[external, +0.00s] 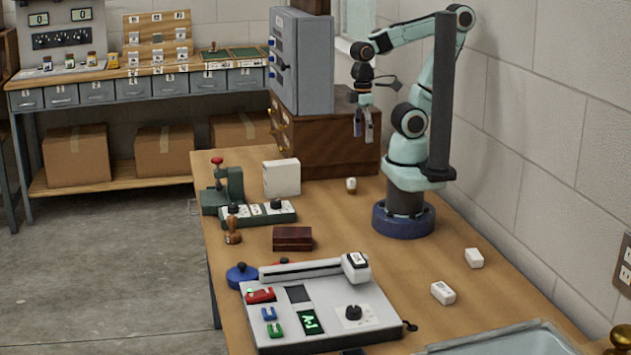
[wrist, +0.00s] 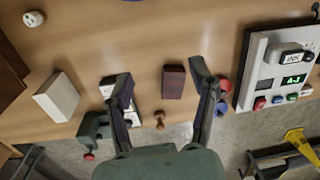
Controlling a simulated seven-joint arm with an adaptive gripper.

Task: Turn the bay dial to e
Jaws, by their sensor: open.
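A pale grey console (external: 281,327) stands at the front of the wooden bench. It has a round black dial (external: 353,312) on a white plate and a lit green display (external: 309,320). The marks around the dial are too small to read, as is any label naming it the bay dial. The console is partly in the wrist view at the right (wrist: 248,72); its dial is not clearly visible there. My gripper (external: 366,120) is open and empty, high above the back of the bench, well away from the console. Its fingers (wrist: 160,75) are spread in the wrist view.
A green box with two dark knobs (external: 258,213), a green press (external: 223,190), a stamp (external: 233,227), a dark red block (external: 292,238) and a white box (external: 281,178) stand left of my arm. Small white blocks (external: 443,293) lie at right. A grey cabinet (external: 310,65) rises behind.

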